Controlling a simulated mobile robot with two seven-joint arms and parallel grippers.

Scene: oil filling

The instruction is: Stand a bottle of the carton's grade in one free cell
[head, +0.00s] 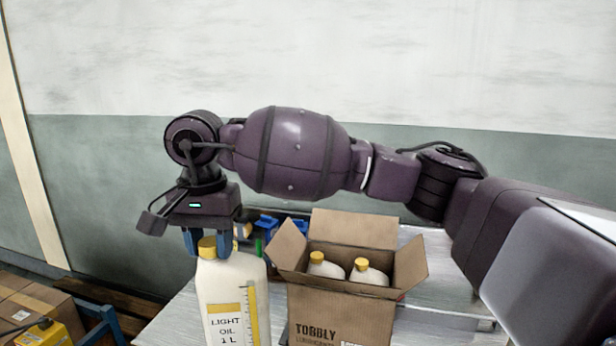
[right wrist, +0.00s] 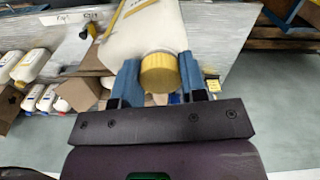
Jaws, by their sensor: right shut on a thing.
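My right gripper (head: 209,243) is shut on the yellow-capped neck of a white bottle (head: 232,290). The bottle is upright, with a yellow label reading LIGHT OIL 1 L. In the right wrist view its yellow cap (right wrist: 158,73) sits between my blue fingers. The open cardboard carton (head: 325,318), printed TOBBLY, stands just right of the held bottle, flaps spread. Two white yellow-capped bottles, one on the left (head: 325,266) and one on the right (head: 368,274), stand inside it. The carton's lower print is cut off, and its cell floor is hidden. My left gripper is not in view.
The carton stands on a grey metal table (head: 425,262). Blue items (head: 266,226) lie behind the held bottle. More cartons (head: 35,305) are at the lower left. The right wrist view shows several other bottles (right wrist: 32,66) at the left.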

